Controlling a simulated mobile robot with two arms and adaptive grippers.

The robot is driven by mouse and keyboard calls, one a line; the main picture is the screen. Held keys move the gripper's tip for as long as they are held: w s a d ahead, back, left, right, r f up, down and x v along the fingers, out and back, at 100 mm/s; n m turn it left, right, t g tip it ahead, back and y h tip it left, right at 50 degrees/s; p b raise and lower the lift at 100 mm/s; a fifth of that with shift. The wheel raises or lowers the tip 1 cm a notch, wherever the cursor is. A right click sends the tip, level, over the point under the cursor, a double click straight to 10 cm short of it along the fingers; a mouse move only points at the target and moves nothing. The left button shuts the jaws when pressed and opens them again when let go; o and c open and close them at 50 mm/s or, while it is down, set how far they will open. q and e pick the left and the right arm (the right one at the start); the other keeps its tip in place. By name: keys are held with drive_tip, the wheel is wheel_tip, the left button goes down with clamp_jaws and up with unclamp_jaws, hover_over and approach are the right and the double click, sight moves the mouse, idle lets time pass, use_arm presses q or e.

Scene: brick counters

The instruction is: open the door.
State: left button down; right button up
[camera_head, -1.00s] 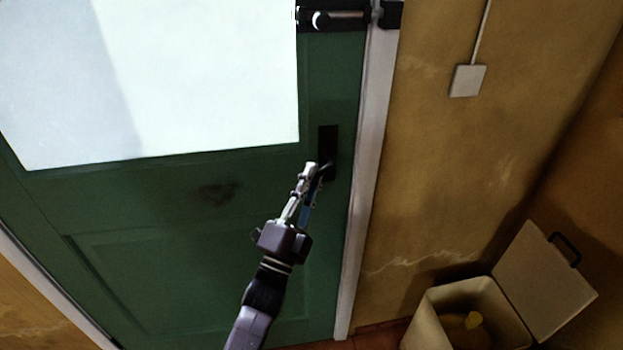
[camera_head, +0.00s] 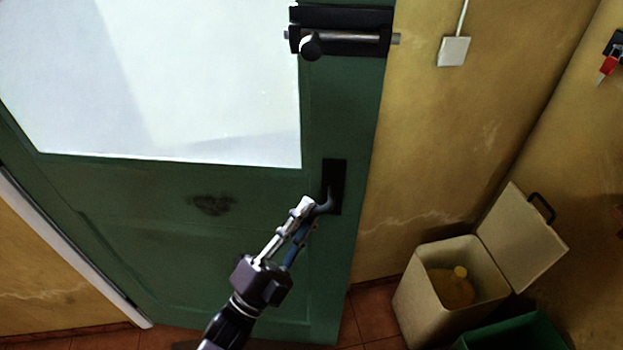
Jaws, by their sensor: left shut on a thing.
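The green door (camera_head: 180,255) with its bright window pane (camera_head: 180,80) fills the left and middle of the head view. It stands ajar, its right edge in front of the yellow wall and clear of the white frame. A black handle plate (camera_head: 337,175) is near that edge, and its dark lever handle (camera_head: 325,206) points left. My left gripper (camera_head: 308,213) is shut on the lever, reaching up from below. A black slide bolt (camera_head: 342,36) is mounted higher on the door. My right gripper is not in view.
An open cream bin (camera_head: 410,300) with its lid (camera_head: 523,240) tipped back stands on the tiled floor at lower right. A green container (camera_head: 520,335) is beside it. A white switch (camera_head: 453,51) is on the wall. Some bare floor (camera_head: 372,314) shows between door and bin.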

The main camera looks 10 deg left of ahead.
use_arm(q)
drive_tip(key=s+a+m+g+h, duration=0.1)
drive_tip(key=s+g+h, duration=0.1)
drive_tip(key=s, duration=0.9)
drive_tip(key=shift+s+a+f+m+h+p, duration=0.25)
drive_tip(key=shift+f+m+h+p, duration=0.05)
drive_tip(key=shift+m+p, duration=0.15)
drive_tip(key=c, duration=1.9)
unclamp_jaws()
drive_tip(key=shift+r, duration=0.1)
drive_tip(key=shift+c, duration=0.2)
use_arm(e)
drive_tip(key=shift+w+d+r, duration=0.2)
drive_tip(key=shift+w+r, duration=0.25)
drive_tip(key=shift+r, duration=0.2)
use_arm(q)
drive_tip(key=shift+r, duration=0.1)
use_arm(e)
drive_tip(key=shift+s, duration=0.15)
use_arm(q)
drive_tip(key=v, duration=1.2)
drive_tip(key=shift+c, duration=0.2)
